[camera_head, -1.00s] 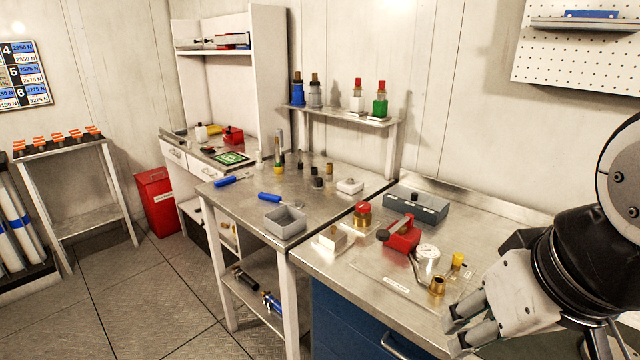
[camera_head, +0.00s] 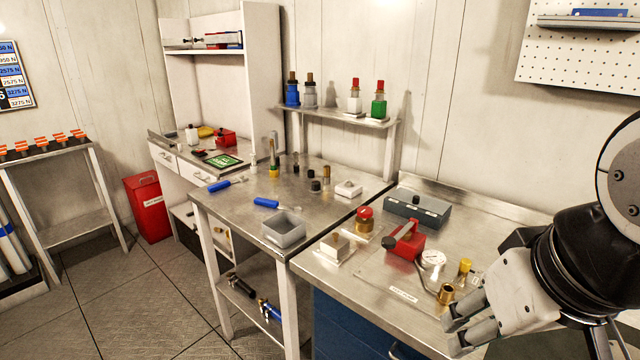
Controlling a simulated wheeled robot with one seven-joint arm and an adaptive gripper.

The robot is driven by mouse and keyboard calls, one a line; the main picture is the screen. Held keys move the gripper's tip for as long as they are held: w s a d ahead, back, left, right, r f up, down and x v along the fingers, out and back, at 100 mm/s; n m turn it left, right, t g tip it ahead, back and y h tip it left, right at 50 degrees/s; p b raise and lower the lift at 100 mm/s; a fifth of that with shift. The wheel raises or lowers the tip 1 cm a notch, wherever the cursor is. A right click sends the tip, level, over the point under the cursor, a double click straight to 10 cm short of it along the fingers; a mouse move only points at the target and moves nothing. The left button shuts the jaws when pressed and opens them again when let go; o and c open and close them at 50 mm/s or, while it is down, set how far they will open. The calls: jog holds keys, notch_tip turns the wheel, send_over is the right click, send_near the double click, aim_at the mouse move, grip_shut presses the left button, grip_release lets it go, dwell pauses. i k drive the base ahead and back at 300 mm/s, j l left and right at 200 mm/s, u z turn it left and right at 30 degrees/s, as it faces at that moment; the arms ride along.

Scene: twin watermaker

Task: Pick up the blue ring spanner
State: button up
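Two blue-handled tools lie on the middle steel table. One blue-handled tool (camera_head: 222,186) is near the far left edge, and the other blue-handled tool (camera_head: 266,202) is closer, behind the grey open box. Each has a thin metal end, but they are too small for me to tell whether either is a ring spanner. My gripper (camera_head: 456,332) is at the lower right, over the front of the right-hand bench, far from both tools. Its two fingers look apart, with nothing between them.
The grey open box (camera_head: 284,229) stands at the middle table's front corner. The right bench (camera_head: 480,225) holds a red device (camera_head: 405,241), a gauge (camera_head: 432,259), brass fittings and a grey case (camera_head: 417,208). Bottles stand on a raised shelf (camera_head: 340,116). Floor is clear at front left.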

aim_at(258, 201)
jog(key=i+j+z, duration=0.1)
jog(key=z, duration=0.45)
jog(key=i+j+z, duration=0.1)
jog(key=j+z, duration=0.15)
jog(key=j, duration=0.15)
jog(key=i+j+z, duration=0.2)
jog(key=j, duration=0.25)
jog(key=j+z, duration=0.25)
jog(key=j, duration=0.15)
jog(key=j+z, duration=0.2)
jog(key=j, duration=2.7)
jog(key=i, duration=0.05)
